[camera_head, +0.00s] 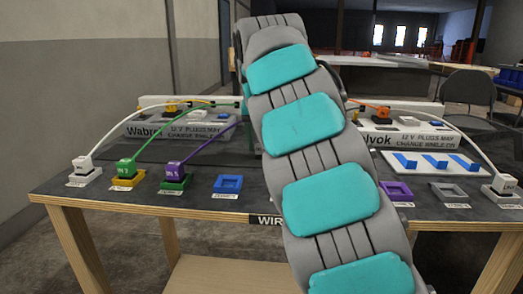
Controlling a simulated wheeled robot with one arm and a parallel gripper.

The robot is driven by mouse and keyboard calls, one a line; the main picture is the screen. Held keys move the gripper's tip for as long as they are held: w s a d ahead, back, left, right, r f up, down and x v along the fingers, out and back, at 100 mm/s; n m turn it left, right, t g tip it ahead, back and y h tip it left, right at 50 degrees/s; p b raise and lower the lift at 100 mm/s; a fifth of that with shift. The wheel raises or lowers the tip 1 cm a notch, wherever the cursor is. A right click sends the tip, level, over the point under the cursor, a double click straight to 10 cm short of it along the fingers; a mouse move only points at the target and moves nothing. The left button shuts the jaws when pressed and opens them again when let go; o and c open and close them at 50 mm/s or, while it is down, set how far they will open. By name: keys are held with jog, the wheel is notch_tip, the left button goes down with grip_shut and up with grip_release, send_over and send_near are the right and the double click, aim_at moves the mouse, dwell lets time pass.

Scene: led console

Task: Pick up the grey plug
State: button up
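A pale grey-white plug (504,183) with a pale cable sits at the right end of the table, on a pale base. A similar whitish plug (82,165) with a white cable sits at the left end on a pale base. I cannot tell surely from colour which one is the grey plug. My arm, grey with teal pads, fills the middle of the view and reaches over the table. My gripper is not visible, so its state and any hold are hidden. The arm also covers the middle of the table.
A green plug (126,170) and a purple plug (175,173) sit at left. Empty sockets are blue (228,184), purple (397,191) and grey (447,191). A white panel with blue switches (435,162) lies at right. Cables arch across the dark wood-edged table (200,207).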

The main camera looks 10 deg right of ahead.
grip_shut()
jog(key=shift+r, duration=0.1)
dwell(0.5)
